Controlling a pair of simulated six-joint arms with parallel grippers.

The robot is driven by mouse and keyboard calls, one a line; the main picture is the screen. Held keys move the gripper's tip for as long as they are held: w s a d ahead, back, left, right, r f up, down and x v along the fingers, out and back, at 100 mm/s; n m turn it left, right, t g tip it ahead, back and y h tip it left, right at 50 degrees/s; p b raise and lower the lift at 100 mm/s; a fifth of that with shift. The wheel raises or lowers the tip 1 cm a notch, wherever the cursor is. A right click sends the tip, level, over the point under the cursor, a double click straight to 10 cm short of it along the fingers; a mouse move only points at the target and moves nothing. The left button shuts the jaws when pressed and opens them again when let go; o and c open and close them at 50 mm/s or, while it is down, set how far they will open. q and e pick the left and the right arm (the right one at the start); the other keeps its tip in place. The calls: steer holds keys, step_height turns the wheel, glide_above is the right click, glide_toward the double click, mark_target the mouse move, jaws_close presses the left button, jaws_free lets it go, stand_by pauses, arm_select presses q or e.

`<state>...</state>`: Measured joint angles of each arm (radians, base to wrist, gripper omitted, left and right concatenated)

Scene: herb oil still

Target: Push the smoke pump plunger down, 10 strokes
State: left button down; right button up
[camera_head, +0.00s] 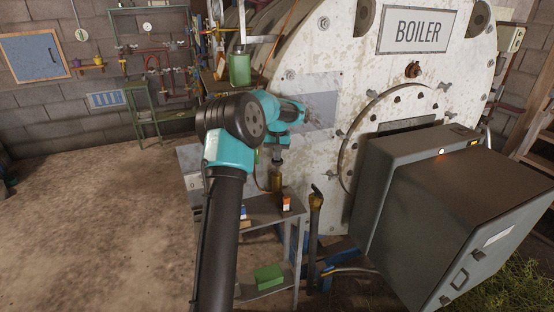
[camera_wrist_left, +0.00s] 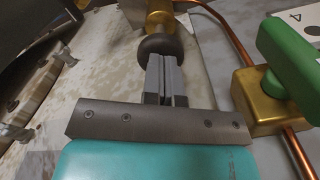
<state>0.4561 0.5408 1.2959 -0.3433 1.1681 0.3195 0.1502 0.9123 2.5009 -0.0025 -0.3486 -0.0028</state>
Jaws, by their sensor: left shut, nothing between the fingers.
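The smoke pump (camera_head: 277,182) looks like a small brass cylinder by the metal stand, in front of the boiler. In the left wrist view its dark round plunger knob (camera_wrist_left: 158,43) sits in front of a brass body (camera_wrist_left: 160,17). My left gripper (camera_head: 278,159) points down just above the pump. In the left wrist view its two grey fingers (camera_wrist_left: 166,62) are together and empty, with their tips over the knob. I cannot tell whether they touch it or how far the plunger is down. My right gripper is in neither view.
The boiler (camera_head: 340,107) stands close behind. In the left wrist view a green handle (camera_wrist_left: 290,62) on a brass block (camera_wrist_left: 258,98) with copper pipe is close on the right. A grey cabinet (camera_head: 455,210) blocks the right side. A stand (camera_head: 262,208) holds small items below.

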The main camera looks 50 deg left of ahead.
arm_select(q)
steer(key=shift+r, duration=0.2)
steer(key=shift+f, duration=1.8)
steer(key=shift+r, duration=0.15)
step_height(320, 180, up, 11)
steer(key=shift+r, duration=0.2)
stand_by(0.3)
